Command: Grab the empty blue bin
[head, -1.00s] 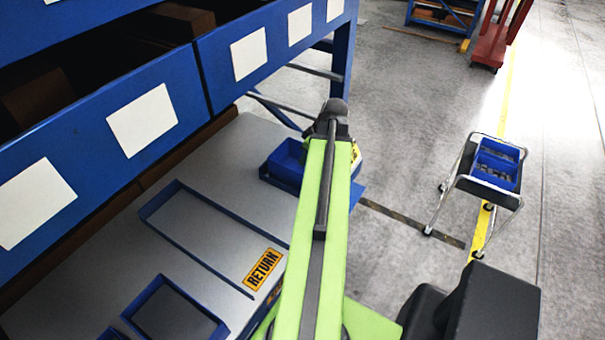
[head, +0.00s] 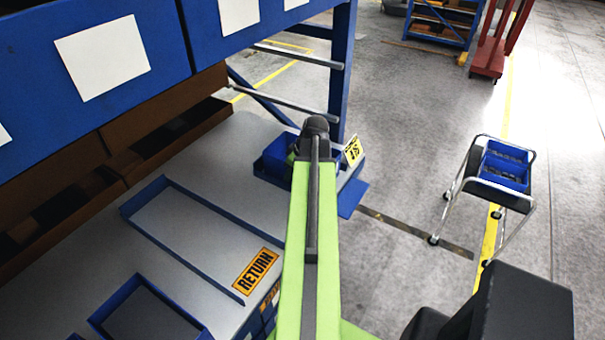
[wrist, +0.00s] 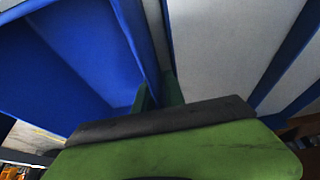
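The blue bin (head: 275,152) stands at the far end of the grey bench, left of my arm. The part of its inside that shows is bare; my arm hides its right part. In the wrist view the bin (wrist: 75,50) fills the upper left, with a plain blue interior. My gripper (head: 300,152) is at the bin's right side, mostly hidden by my arm in the head view. In the wrist view its two green fingertips (wrist: 158,95) are close together at the bin's near wall, one on each side. Whether they press on the wall is unclear.
A blue-edged RETURN area (head: 200,235) lies empty on the bench, with another blue-rimmed recess (head: 148,308) nearer me. A blue shelf rack (head: 200,50) overhangs the left. A wheeled cart (head: 487,195) with a blue bin (head: 506,165) holding grey parts stands right, on open floor.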

